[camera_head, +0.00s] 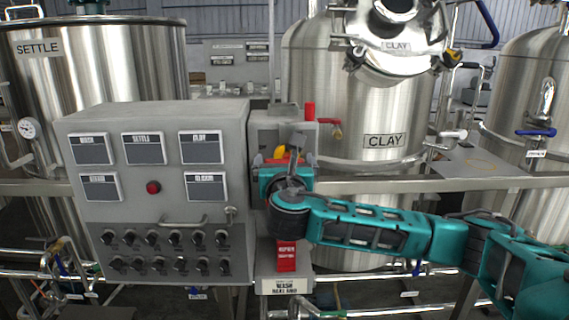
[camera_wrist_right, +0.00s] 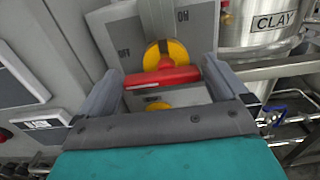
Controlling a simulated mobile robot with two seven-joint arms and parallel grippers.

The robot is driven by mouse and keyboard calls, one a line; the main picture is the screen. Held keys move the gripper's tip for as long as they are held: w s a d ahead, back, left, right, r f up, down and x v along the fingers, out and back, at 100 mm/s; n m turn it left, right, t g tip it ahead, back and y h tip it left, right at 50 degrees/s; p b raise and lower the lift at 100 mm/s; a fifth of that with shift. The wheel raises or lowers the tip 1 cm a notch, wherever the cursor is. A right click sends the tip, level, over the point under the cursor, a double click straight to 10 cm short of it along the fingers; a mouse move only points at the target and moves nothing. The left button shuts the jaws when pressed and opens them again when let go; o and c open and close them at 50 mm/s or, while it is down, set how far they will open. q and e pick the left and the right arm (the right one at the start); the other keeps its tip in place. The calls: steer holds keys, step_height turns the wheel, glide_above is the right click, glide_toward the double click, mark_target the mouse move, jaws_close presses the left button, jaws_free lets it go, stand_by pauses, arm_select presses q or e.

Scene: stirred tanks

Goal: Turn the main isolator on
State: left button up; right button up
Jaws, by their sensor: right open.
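The main isolator is a red handle (camera_wrist_right: 162,78) on a yellow round base, on a grey box face marked OFF at the left and ON at the upper right. In the wrist view the handle lies nearly level across the base. My right gripper (camera_wrist_right: 160,72) is open, with one finger beyond each end of the handle; I cannot tell whether either touches it. In the head view the yellow base (camera_head: 277,153) shows only partly, behind my right gripper (camera_head: 290,165). My left gripper is not in view.
A grey control panel (camera_head: 120,220) with screens, a red button (camera_head: 153,187) and several black knobs stands left of the isolator box. A steel tank (camera_head: 320,90) marked CLAY stands behind at the right. A rail (camera_head: 390,185) and pipes run across behind my right arm.

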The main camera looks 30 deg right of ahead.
steer(key=shift+c, duration=0.2)
steer(key=c, duration=0.7)
steer(key=shift+m, duration=0.4)
steer(key=m, duration=0.8)
steer(key=shift+s+d, duration=0.15)
steer(key=shift+d, duration=0.05)
steer(key=shift+s+d+m+b, duration=0.1)
steer(key=shift+d+m+b, duration=0.1)
steer(key=shift+m, duration=2.05)
steer(key=shift+s+d+m+b, duration=0.1)
steer(key=shift+m+b, duration=0.05)
steer(key=shift+m, duration=2.1)
